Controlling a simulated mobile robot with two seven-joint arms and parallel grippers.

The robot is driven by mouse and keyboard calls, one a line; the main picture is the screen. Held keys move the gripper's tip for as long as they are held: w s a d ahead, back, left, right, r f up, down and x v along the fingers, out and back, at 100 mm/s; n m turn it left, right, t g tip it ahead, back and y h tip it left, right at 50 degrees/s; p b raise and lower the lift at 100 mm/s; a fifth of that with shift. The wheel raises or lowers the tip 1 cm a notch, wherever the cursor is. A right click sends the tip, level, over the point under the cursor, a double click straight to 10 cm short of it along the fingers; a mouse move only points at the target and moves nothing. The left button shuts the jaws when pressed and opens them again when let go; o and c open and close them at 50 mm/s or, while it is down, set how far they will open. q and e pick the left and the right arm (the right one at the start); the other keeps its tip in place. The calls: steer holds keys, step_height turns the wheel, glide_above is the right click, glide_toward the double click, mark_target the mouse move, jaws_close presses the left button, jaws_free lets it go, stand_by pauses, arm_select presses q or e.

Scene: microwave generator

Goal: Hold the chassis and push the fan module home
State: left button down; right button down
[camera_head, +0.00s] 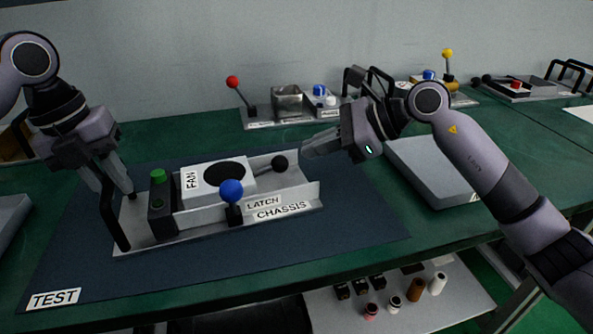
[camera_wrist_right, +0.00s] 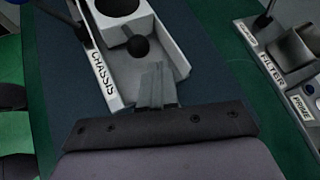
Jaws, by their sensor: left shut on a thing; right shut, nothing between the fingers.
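The chassis (camera_head: 306,198) is a grey tray on the dark mat, labelled CHASSIS and LATCH. The fan module (camera_head: 202,172), a white box with a black round opening, sits in it and also shows in the right wrist view (camera_wrist_right: 150,22). A black knob (camera_head: 279,162) on a rod extends from its right end. A blue-knobbed latch lever (camera_head: 232,190) stands at the chassis front. My left gripper (camera_head: 127,190) is shut on the black handle (camera_head: 112,215) at the chassis's left end. My right gripper (camera_head: 308,152) is shut and empty just right of the knob; contact is unclear.
A green-topped black block (camera_head: 157,200) stands left of the fan module. A grey flat box (camera_head: 430,170) lies right of the mat (camera_head: 350,235). Fixtures with a red lever (camera_head: 233,82) and a yellow lever (camera_head: 447,54) stand at the back. The mat's front is clear.

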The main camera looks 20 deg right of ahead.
arm_select(q)
steer(key=shift+f, duration=0.25)
arm_select(e)
steer(key=shift+d+r, duration=0.3)
steer(key=shift+s+d+r, duration=0.1)
steer(key=shift+d, duration=0.15)
steer(key=v, duration=1.1)
steer(key=shift+r, duration=0.2)
steer(key=shift+s+d, duration=0.1)
steer(key=shift+d, duration=0.05)
arm_select(q)
steer(key=c, duration=0.9)
jaws_free()
steer(key=shift+r, duration=0.1)
steer(key=shift+r, duration=0.1)
